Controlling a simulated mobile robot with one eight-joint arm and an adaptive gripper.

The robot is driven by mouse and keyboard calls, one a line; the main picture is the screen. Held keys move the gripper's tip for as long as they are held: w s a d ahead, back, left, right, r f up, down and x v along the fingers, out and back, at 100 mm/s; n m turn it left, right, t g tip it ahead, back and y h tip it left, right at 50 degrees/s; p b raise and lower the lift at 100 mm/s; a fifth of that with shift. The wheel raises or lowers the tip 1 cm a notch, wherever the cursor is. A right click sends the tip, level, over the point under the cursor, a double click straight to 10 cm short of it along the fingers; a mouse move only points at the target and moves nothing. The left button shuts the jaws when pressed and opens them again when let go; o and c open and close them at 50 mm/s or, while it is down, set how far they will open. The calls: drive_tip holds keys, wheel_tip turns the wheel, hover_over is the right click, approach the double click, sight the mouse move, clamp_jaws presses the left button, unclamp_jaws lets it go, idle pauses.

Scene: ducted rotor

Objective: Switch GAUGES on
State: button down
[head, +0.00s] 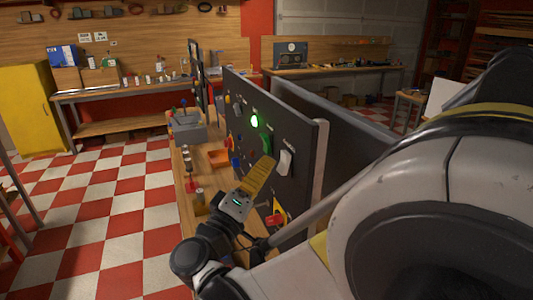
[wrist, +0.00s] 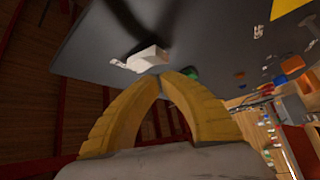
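A dark upright panel (head: 240,97) stands on a workbench and carries a white rocker switch (head: 285,162) with a small label above it, too small to read surely. A green switch (head: 266,143) sits left of it, below a lit green lamp (head: 254,121). My gripper (head: 268,160) has yellow fingers, pointing up at the panel just left of the white switch. In the wrist view my gripper (wrist: 166,76) has its fingertips together with nothing between them. The white switch (wrist: 147,59) is just beyond the tips; I cannot tell whether they touch. The green switch (wrist: 194,73) is partly hidden.
The bench (head: 192,217) below the panel holds an orange tray (head: 219,158), a grey box (head: 188,131) and small items close to my arm. A yellow cabinet (head: 28,112) stands far left. The checkered floor (head: 110,205) on the left is clear.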

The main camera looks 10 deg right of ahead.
drive_tip(key=shift+s+a+f+b, duration=0.2)
drive_tip(key=shift+a+f+b, duration=0.15)
drive_tip(key=shift+a, duration=0.4)
drive_tip(key=shift+s+a+f+b, duration=0.25)
drive_tip(key=shift+a+f+b, duration=0.1)
drive_tip(key=shift+a, duration=0.35)
drive_tip(key=shift+s+a+f+b, duration=0.2)
drive_tip(key=shift+a+f+b, duration=0.15)
drive_tip(key=shift+a, duration=0.4)
